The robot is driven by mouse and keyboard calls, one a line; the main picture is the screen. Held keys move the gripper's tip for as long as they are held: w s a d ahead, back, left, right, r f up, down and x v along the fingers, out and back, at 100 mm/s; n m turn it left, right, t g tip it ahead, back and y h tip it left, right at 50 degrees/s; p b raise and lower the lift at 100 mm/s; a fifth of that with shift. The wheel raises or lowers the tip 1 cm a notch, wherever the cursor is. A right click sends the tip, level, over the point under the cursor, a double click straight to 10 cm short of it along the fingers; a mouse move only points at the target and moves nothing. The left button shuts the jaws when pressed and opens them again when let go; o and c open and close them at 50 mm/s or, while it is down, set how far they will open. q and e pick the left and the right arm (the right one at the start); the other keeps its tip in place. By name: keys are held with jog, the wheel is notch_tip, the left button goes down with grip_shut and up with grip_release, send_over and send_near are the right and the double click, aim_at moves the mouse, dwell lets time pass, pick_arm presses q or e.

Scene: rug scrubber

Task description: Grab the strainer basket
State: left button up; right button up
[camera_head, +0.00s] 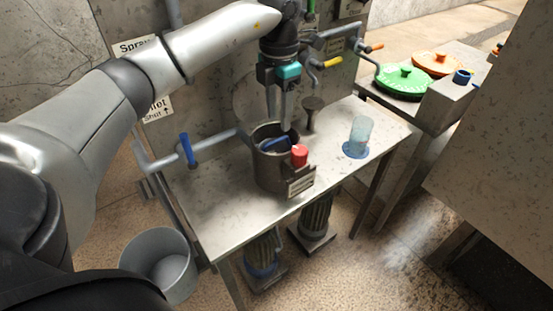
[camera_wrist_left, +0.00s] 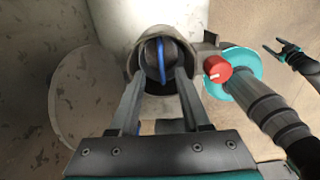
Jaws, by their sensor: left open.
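The strainer basket appears to be the dark insert with a blue handle (camera_head: 274,144) inside a round grey metal housing (camera_head: 268,172) on the table. In the left wrist view its blue handle (camera_wrist_left: 162,60) crosses the dark round opening, beyond and roughly between my fingers. My left gripper (camera_head: 279,122) points down at the housing's mouth, its fingers apart. It also shows in the left wrist view (camera_wrist_left: 160,85) with nothing between its fingers. Whether the fingertips touch the handle I cannot tell. My right gripper is not seen in the head view.
A red knob (camera_head: 299,154) sits on the housing's front right. A pipe with a blue lever (camera_head: 187,150) joins from the left. A clear cup (camera_head: 361,132) stands on the right of the table (camera_head: 225,213). A grey bucket (camera_head: 155,238) is at lower left.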

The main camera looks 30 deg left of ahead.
pick_arm(q)
jog(key=b, duration=0.1)
send_near(276, 151)
jog(key=shift+s+d+f, duration=0.3)
jog(key=shift+s+d, duration=0.2)
jog(key=shift+s, duration=0.05)
jog(key=shift+s+d+f, duration=0.25)
jog(key=shift+s+d, duration=0.25)
jog(key=shift+s, duration=0.05)
jog(key=shift+s+a+f+b, duration=0.1)
jog(key=shift+s+f+b, duration=0.15)
jog(key=shift+f+b, duration=0.55)
jog(key=shift+s+f+b, duration=0.25)
jog(key=shift+f, duration=1.65)
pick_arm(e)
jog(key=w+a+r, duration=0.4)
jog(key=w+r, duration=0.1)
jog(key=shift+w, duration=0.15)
pick_arm(q)
grip_shut()
